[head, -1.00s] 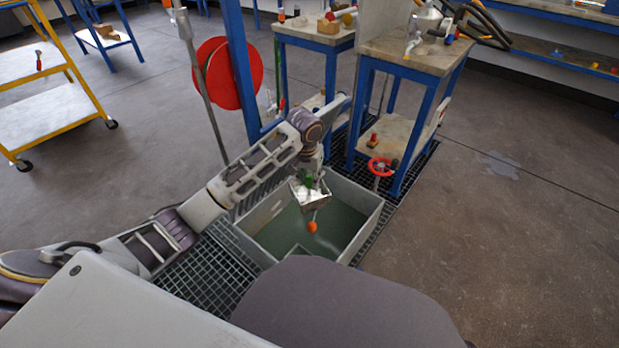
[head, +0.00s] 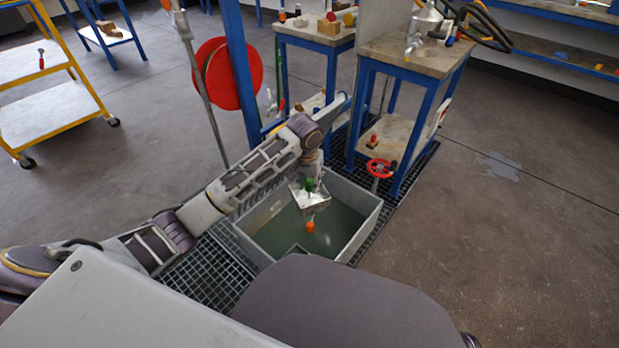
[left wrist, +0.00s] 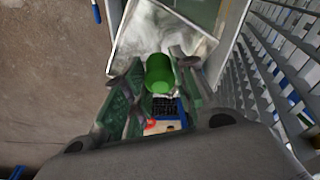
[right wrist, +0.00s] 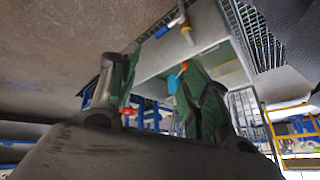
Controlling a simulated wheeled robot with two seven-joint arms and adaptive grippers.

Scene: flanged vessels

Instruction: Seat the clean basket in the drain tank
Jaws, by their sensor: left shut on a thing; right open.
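The basket (head: 311,200) is a small metal box with a green handle (head: 310,185). My left gripper (left wrist: 160,68) is shut on the green handle, which shows between its fingers in the left wrist view (left wrist: 158,80). The basket hangs, looking slightly tilted, over the grey drain tank (head: 262,213). I cannot tell its exact height above the tank floor. In the left wrist view the basket's metal (left wrist: 145,40) lies beyond the handle. My right gripper (right wrist: 160,72) is open and empty in the right wrist view, and hidden in the head view.
An orange object (head: 310,226) shows below the basket. A red handwheel (head: 381,168) stands at the tank's back right corner. Blue-framed benches (head: 410,55) stand behind the tank. Floor grating (head: 205,268) surrounds it. A yellow trolley (head: 60,110) is at far left. The floor at right is clear.

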